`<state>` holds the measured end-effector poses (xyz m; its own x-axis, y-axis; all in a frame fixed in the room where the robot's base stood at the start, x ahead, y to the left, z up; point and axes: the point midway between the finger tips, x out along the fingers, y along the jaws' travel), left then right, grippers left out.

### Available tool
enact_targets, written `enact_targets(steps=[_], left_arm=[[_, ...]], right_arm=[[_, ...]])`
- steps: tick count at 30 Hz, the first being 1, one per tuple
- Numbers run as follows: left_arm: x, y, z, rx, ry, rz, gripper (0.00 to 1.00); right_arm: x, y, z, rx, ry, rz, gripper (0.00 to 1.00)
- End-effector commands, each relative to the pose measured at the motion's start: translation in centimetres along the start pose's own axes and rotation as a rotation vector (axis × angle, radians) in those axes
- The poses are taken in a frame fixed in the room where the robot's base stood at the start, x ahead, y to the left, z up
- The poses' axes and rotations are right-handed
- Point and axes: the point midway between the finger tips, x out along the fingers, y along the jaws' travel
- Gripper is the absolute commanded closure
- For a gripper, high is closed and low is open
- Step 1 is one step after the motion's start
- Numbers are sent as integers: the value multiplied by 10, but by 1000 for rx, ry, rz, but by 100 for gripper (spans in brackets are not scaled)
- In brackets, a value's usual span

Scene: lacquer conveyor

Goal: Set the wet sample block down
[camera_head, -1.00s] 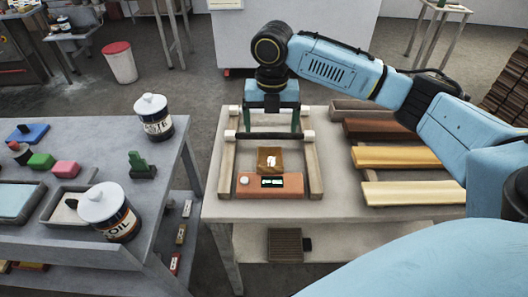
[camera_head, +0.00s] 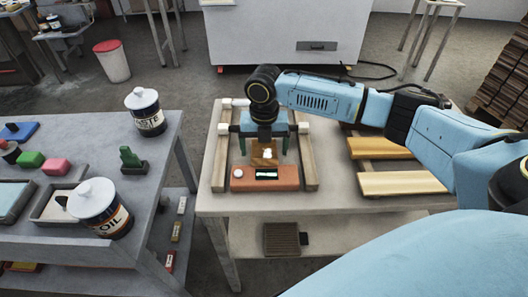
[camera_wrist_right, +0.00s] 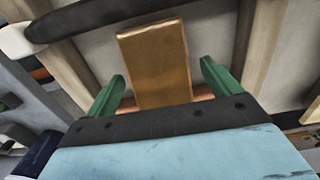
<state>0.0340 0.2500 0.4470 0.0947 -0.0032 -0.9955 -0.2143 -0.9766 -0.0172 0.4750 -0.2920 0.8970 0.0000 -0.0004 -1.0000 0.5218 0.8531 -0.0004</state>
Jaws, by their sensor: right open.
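The sample block (camera_head: 264,155), brown with a white patch on its face in the head view, stands just behind an orange-red device; whether it touches it I cannot tell. The block also shows in the right wrist view (camera_wrist_right: 156,65) as a plain tan-brown face. My right gripper (camera_head: 264,150) is open, its green fingers (camera_wrist_right: 165,88) on either side of the block. Gaps show between the block and both fingers in the wrist view. My left gripper is not in view.
The orange-red device (camera_head: 300,178) has a white knob and dark display. Wooden rails (camera_head: 308,160) flank it on the pale table (camera_head: 335,200). Wooden boards (camera_head: 400,184) lie to the right. A grey table at left holds an oil can (camera_head: 100,209) and a paste can (camera_head: 147,115).

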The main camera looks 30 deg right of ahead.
Motion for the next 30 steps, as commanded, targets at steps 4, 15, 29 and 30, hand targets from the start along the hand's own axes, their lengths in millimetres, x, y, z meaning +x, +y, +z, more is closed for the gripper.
enact_targets(steps=[4, 15, 29, 30], left_arm=[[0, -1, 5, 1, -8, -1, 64], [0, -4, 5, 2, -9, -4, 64], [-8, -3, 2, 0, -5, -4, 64], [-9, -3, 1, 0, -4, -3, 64]], right_arm=[[-1, 0, 0, 0, -1, 0, 16], [-2, 0, 0, 0, -1, 1, 65], [-41, 1, 1, -1, -4, 4, 66], [-49, 1, 1, -1, -3, 3, 66]])
